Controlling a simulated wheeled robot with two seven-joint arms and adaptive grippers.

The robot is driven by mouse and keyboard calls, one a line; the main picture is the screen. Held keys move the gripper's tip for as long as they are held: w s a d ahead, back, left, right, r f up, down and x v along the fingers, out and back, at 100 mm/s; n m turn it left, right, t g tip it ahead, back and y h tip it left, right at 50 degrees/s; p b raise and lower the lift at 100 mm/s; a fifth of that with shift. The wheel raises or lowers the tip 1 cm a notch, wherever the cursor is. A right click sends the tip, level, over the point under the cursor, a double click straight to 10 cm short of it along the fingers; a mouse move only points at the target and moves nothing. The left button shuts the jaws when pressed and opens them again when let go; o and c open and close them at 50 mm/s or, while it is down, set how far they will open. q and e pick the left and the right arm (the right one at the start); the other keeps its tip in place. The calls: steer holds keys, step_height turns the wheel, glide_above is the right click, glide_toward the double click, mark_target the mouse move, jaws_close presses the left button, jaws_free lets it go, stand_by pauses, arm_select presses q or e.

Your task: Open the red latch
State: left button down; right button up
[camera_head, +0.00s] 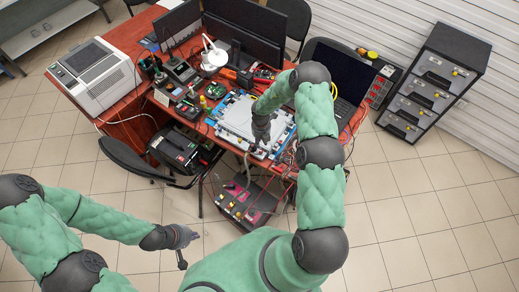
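My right gripper (260,140) points down over the front part of a white flat panel (236,117) in a blue-edged fixture on the red desk. Its fingers are small and dark, and I cannot tell whether they are open or shut. My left gripper (190,250) is low at the left, over the floor and away from the desk. Its two fingers appear spread apart with nothing between them. I cannot make out a red latch; it is too small to tell or hidden near my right gripper and forearm.
A black chair (125,157) is at the left. Monitors (245,30), a laptop (345,75) and a printer (95,75) crowd the desk (125,35). A drawer cabinet (435,85) stands right; the tiled floor there is clear.

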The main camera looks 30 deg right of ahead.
mark_target(261, 151)
step_height(261, 151, down, 8)
steer(key=shift+r, duration=0.1)
stand_by(0.4)
jaws_close()
